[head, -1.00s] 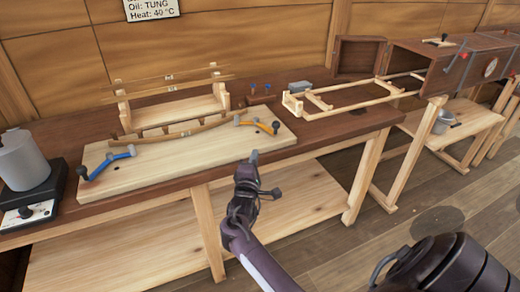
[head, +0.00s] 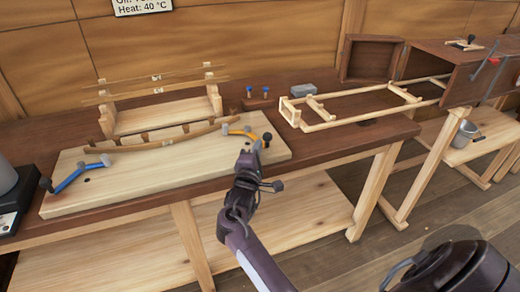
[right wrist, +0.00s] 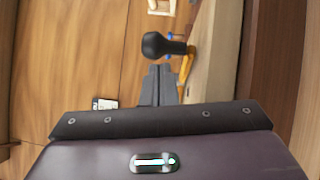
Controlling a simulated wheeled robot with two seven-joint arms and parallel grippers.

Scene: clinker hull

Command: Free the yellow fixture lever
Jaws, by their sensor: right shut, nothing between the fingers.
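The yellow fixture lever (head: 255,137) sits at the right end of the pale board (head: 110,200). Its black knob also shows in the right wrist view (right wrist: 155,45), just beyond my fingertips, with the yellow arm (right wrist: 187,68) behind it. My right gripper (head: 248,158) is shut and empty, in front of the lever near the knob; I cannot tell whether it touches. The blue fixture lever (head: 75,175) is at the board's left end. A curved wooden strip (head: 165,143) lies along the fixture between the levers. My left gripper is not in view.
A wooden rack (head: 160,113) with thin strips stands behind the board. Two blue-topped pegs (head: 258,90), a grey block (head: 302,90) and a pale wooden frame (head: 350,113) lie to the right. A dark appliance (head: 15,205) is at the left edge.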

